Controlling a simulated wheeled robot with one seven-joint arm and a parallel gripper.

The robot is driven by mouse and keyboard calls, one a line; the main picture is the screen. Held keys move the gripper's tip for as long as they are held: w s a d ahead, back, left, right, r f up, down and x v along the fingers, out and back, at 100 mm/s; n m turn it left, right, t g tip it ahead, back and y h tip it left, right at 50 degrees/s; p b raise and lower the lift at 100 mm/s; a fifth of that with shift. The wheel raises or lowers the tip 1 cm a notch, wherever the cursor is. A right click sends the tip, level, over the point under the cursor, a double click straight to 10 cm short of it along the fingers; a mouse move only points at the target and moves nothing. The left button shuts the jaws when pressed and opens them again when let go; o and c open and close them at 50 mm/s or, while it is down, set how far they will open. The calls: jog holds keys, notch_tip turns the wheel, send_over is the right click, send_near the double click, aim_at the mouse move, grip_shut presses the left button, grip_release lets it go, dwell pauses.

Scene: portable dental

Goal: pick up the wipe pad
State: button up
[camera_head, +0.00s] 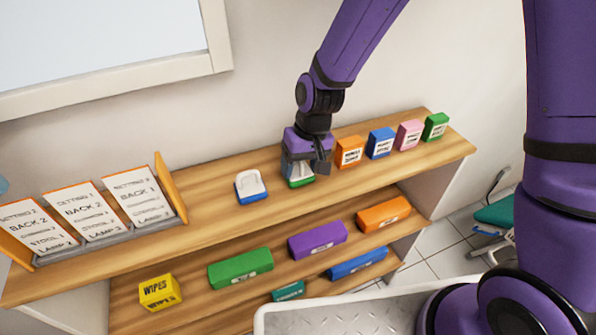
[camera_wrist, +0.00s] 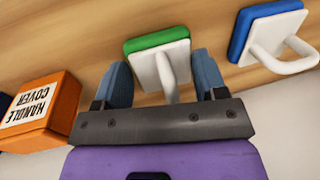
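Two pads with white handled tops are on the upper shelf. One has a green base (camera_head: 300,183) and the other a blue base (camera_head: 251,190). My gripper (camera_head: 307,167) is right over the green-based pad and partly hides it in the head view. In the wrist view, my gripper (camera_wrist: 163,82) is open, with one blue-grey finger on each side of the white handle of the green-based pad (camera_wrist: 158,43). Gaps show between fingers and handle. The blue-based pad (camera_wrist: 266,24) stands apart, to the right in the wrist view.
An orange handle cover box (camera_head: 348,152) stands close by my gripper, with blue, pink and green boxes beyond. A card rack (camera_head: 165,190) is at the left. The lower shelf holds a yellow wipes box (camera_head: 159,292) and several coloured boxes. The wall is close behind.

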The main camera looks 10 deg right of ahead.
jog(key=c, duration=0.4)
jog(key=shift+o, duration=0.2)
jog(key=shift+r, duration=0.15)
